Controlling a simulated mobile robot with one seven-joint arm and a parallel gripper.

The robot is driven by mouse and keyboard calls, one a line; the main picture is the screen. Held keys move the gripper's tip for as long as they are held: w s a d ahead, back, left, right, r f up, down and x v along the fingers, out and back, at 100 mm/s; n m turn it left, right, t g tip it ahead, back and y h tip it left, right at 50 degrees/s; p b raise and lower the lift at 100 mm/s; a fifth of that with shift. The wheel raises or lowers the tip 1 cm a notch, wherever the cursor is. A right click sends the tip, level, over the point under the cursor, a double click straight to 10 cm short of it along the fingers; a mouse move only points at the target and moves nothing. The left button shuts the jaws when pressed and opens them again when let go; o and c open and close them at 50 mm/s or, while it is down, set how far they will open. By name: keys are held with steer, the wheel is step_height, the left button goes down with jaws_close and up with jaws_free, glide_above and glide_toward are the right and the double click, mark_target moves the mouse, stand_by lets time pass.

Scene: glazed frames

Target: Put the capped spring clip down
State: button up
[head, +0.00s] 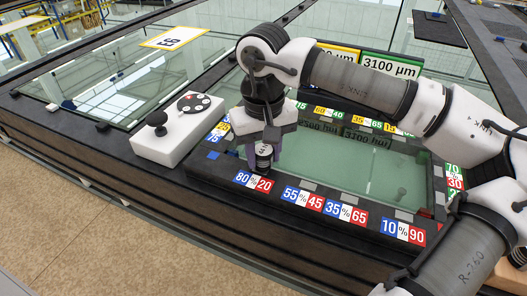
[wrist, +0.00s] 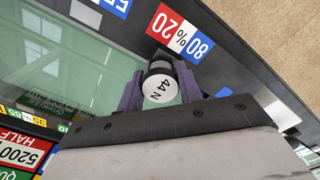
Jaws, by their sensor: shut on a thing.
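The capped spring clip is a small black piece with a white round cap marked "44 N" (wrist: 160,88). It also shows in the head view as a dark cylinder with a pale band (head: 264,152). My gripper (head: 262,158) is shut on it, with a purple finger on either side, as the wrist view also shows (wrist: 160,91). The clip is at the near left edge of the black-framed glass pane, by the blue and red "80 % 20" label (head: 254,181). I cannot tell whether its underside touches the frame.
A white control box (head: 163,145) with a black knob and a round dial stands left of my gripper. More percent labels, such as 55/45 (head: 303,199) and 10/90 (head: 403,232), line the near rim. Green glass (head: 330,165) lies inside it; "3100 µm" signs (head: 391,65) stand behind.

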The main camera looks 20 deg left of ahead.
mark_target(264, 149)
steer(key=shift+s+f, duration=0.1)
steer(key=shift+f, duration=0.45)
jaws_close()
steer(key=o, duration=1.1)
jaws_free()
steer(key=shift+o, duration=0.2)
steer(key=shift+r+p, duration=0.3)
steer(key=shift+r, duration=0.15)
step_height(264, 149, up, 13)
steer(key=shift+f+b, duration=0.2)
steer(key=shift+b, duration=0.2)
